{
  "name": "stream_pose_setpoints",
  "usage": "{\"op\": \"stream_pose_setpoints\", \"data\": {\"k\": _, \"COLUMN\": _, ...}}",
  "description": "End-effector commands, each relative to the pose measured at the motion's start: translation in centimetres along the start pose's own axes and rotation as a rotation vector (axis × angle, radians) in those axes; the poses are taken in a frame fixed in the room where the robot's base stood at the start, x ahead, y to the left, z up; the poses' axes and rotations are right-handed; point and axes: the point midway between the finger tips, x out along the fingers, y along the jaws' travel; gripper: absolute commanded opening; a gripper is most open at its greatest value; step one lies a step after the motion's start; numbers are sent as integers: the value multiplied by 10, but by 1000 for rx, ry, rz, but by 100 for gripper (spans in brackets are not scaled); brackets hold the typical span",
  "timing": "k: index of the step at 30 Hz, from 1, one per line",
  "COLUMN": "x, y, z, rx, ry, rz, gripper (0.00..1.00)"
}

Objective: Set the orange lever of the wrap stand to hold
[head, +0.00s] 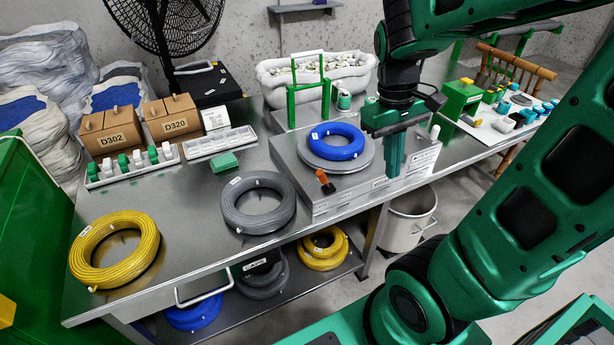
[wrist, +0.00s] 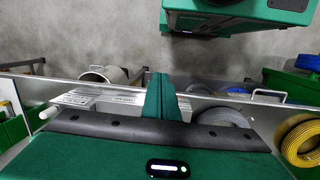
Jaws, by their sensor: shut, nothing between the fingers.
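The wrap stand (head: 345,197) is a low grey metal box on the bench. Its round turntable (head: 367,160) carries a blue cable coil (head: 336,141). The orange lever (head: 321,176) is at the stand's left front, its orange end leaning up and left from a dark base. I cannot read its setting. My gripper (head: 391,172) is shut and empty, pointing down at the stand's right part, right of the coil and well right of the lever. In the wrist view, its green fingers (wrist: 160,97) are together beside the stand's labelled plate (wrist: 92,98); the lever does not show.
A grey coil (head: 258,203) and a yellow coil (head: 114,250) lie on the bench left of the stand. A green frame (head: 291,105) stands behind it. A white knob (head: 435,132) rises at the stand's right end. A bin (head: 408,218) stands below the bench.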

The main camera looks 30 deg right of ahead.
Motion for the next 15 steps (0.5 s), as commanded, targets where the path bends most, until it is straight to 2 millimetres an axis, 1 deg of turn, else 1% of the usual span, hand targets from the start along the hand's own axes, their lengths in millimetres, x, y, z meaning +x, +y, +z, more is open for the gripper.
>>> {"op": "stream_pose_setpoints", "data": {"k": 1, "x": 0, "y": -6, "z": -13, "rx": -68, "ry": -14, "rz": 21, "gripper": 0}}
{"op": "stream_pose_setpoints", "data": {"k": 5, "x": 1, "y": -20, "z": -45, "rx": -241, "ry": -45, "rz": 77, "gripper": 0}}
{"op": "stream_pose_setpoints", "data": {"k": 8, "x": 2, "y": -35, "z": -68, "rx": -376, "ry": -71, "rz": 122, "gripper": 0}}
{"op": "stream_pose_setpoints", "data": {"k": 11, "x": 4, "y": -52, "z": -91, "rx": -509, "ry": -96, "rz": 170, "gripper": 0}}
{"op": "stream_pose_setpoints", "data": {"k": 15, "x": 8, "y": -82, "z": -120, "rx": -697, "ry": -135, "rz": 238, "gripper": 0}}
